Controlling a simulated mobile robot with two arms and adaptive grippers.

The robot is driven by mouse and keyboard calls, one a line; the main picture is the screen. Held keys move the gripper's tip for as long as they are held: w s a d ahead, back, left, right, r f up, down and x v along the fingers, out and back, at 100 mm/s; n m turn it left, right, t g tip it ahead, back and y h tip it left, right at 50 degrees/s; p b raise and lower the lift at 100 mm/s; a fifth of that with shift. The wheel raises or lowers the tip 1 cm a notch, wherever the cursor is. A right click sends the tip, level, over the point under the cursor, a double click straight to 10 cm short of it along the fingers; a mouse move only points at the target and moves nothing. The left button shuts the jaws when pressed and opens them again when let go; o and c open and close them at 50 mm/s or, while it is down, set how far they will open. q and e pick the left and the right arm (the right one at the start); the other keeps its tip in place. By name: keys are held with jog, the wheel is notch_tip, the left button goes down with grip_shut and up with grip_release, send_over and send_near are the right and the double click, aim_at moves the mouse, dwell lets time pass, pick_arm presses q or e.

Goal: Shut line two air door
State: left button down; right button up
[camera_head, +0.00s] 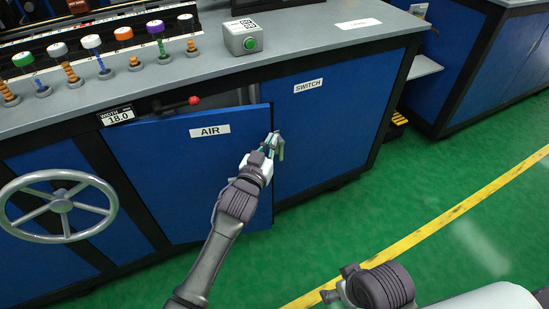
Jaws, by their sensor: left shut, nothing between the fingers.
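The blue air door (180,175) with a white AIR label is in the front of the grey-topped bench. It stands ajar: its right edge is swung out from the cabinet front, and a dark gap shows above its top edge. My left gripper (278,145) is shut and empty at the door's right edge, near the upper corner. Whether it touches the door I cannot tell. My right gripper (336,284) is low at the right, well away from the door, and its fingers are not clear. No line number is readable on the door.
The blue SWITCH door (325,130) is flush to the right. A red-knobbed lever (194,100) sits above the air door, and a grey handwheel (60,205) is at the left. A green-button box (243,38) stands on the bench. The green floor in front is clear.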

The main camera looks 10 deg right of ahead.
pick_arm(q)
jog(key=w+b, duration=0.1)
jog(key=w, duration=0.5)
jog(key=shift+w, duration=0.25)
